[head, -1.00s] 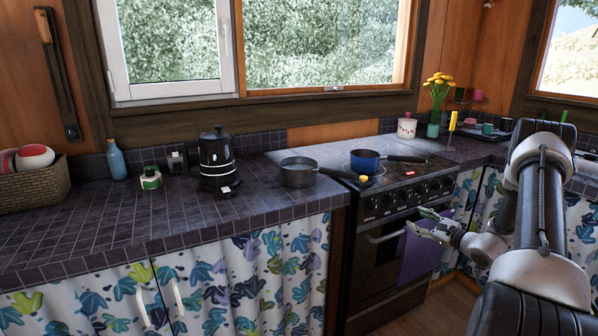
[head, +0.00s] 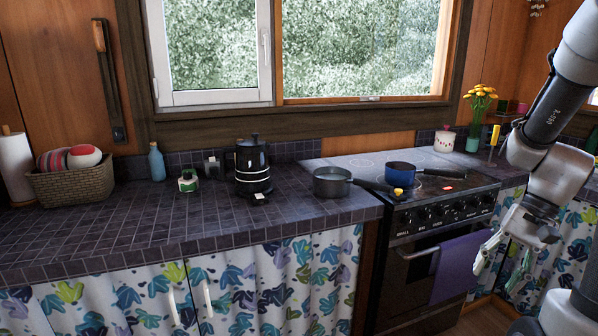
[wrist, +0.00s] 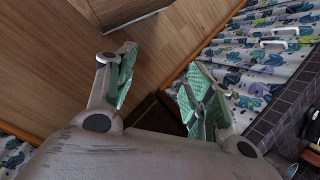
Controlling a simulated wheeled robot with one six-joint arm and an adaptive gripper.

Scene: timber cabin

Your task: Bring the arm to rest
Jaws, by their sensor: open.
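My gripper (head: 503,262) is at the right of the head view, hanging from my bent arm in front of the stove and the curtained cabinet. Its fingers point down and are spread open. In the wrist view my gripper (wrist: 155,95) shows two fingers with green pads, apart, with nothing between them. The wooden floor (wrist: 60,70) and the cabinet curtain (wrist: 250,70) lie beyond the fingers.
The stove (head: 440,215) with a purple towel (head: 457,267) stands left of my gripper. A black kettle (head: 252,168) stands on the counter.

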